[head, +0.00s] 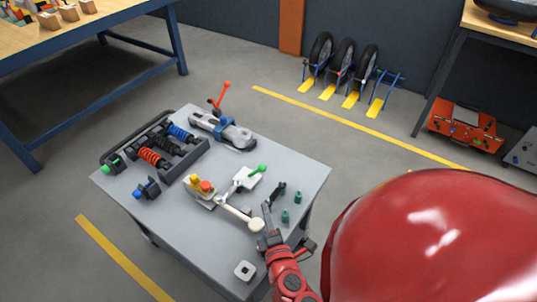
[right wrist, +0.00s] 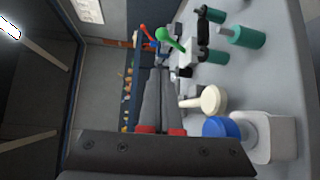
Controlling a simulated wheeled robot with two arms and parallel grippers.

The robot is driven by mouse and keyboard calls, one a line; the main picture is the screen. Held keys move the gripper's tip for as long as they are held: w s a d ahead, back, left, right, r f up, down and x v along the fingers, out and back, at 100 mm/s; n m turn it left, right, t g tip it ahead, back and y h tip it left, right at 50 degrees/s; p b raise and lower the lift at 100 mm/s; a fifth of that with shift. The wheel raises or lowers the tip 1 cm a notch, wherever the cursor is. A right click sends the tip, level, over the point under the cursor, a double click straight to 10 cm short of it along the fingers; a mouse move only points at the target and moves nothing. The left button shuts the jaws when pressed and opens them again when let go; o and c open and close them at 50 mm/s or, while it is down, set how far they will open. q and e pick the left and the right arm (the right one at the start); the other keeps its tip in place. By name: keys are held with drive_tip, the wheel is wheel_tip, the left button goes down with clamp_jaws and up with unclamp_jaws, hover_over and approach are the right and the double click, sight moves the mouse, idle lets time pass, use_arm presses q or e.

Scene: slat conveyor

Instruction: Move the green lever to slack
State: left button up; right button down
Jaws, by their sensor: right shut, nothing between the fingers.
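The green lever (head: 262,168) has a round green knob on a short stem, leaning to the upper right from a pale plate (head: 245,180) on the grey cart. Its green knob also shows in the right wrist view (right wrist: 172,40), just beyond the fingertips. My right gripper (head: 266,208) is at the cart's near right part, below the lever in the picture and apart from it. In the right wrist view its fingers (right wrist: 160,72) lie together, shut with nothing between them. Slack markings are too small to read. My left gripper is not in view.
A cream knob (head: 256,226) on a pale arm is close beside my right gripper. Green cylinders (head: 298,197) and a black part (head: 279,190) stand to its right. Yellow and red knobs (head: 205,186), shock absorbers (head: 153,157) and a red-handled clamp (head: 225,90) occupy the cart.

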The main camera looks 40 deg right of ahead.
drive_tip(key=shift+v, duration=0.95)
drive_tip(key=shift+d, duration=0.1)
